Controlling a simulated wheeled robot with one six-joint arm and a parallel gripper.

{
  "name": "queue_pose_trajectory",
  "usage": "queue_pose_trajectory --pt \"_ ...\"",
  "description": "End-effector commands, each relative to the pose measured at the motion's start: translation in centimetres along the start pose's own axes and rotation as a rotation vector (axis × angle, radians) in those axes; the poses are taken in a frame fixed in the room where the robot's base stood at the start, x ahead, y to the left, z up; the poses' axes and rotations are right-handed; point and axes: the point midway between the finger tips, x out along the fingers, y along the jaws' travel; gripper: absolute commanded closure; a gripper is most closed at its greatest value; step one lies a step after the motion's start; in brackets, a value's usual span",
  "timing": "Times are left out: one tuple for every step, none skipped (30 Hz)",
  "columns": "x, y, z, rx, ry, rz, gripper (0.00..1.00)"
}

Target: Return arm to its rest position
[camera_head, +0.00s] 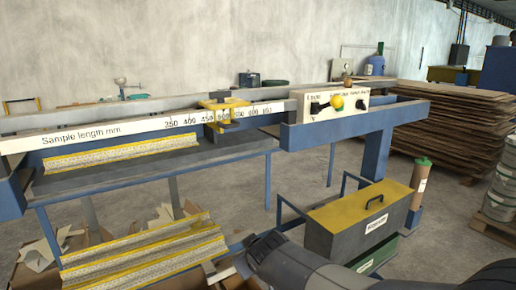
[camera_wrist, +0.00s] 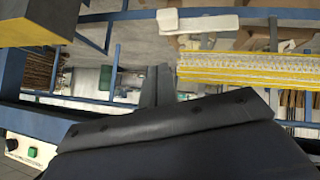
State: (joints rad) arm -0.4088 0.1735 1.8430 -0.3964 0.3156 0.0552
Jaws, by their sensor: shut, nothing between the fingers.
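My arm reaches in from the bottom of the head view, low in front of the machine. My gripper (camera_wrist: 157,72) shows in the wrist view as two dark fingers close together, shut and empty. The laminating machine's long rail (camera_head: 75,139) carries a "Sample length mm" scale and a yellow-and-black slide (camera_head: 224,108). A yellow-edged patterned strip (camera_head: 120,152) lies on the machine's shelf. The gripper's tip is hard to make out in the head view. The gripper appears apart from the machine.
Lower yellow-edged strips (camera_head: 145,255) stand at the left near torn cardboard. A control panel (camera_head: 338,104) has a yellow knob. Stacked boards (camera_head: 440,140) and buckets (camera_head: 500,185) stand at the right.

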Motion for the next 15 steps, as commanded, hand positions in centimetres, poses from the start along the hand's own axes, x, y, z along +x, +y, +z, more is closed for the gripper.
queue_pose_trajectory --pt "1.1 -0.2 0.1 -0.001 -0.002 -0.001 1.0" --pt "1.5 -0.3 0.1 -0.001 -0.002 -0.001 1.0" --pt "2.2 -0.4 0.1 -0.001 -0.002 -0.001 1.0" --pt "2.6 -0.5 0.1 -0.001 -0.002 -0.001 1.0" --pt "3.1 -0.6 0.1 -0.001 -0.002 -0.001 1.0" --pt "4.0 -0.8 0.4 -0.001 -0.002 -0.001 1.0" --pt "4.5 -1.0 0.7 -0.002 -0.002 -0.001 1.0" --pt "5.1 -1.1 0.9 -0.002 -0.003 -0.002 1.0" --pt "4.9 -1.5 0.8 -0.014 0.0 0.003 1.0" --pt "4.8 -1.7 0.7 -0.023 -0.001 0.008 1.0" --pt "4.7 -1.9 0.8 -0.03 -0.003 0.013 1.0" --pt "4.7 -2.2 0.8 -0.04 -0.003 0.02 1.0" --pt "4.6 -2.4 0.8 -0.049 -0.005 0.027 1.0" --pt "4.6 -2.5 0.8 -0.055 -0.006 0.033 1.0" --pt "4.5 -2.8 0.8 -0.064 -0.007 0.042 1.0"
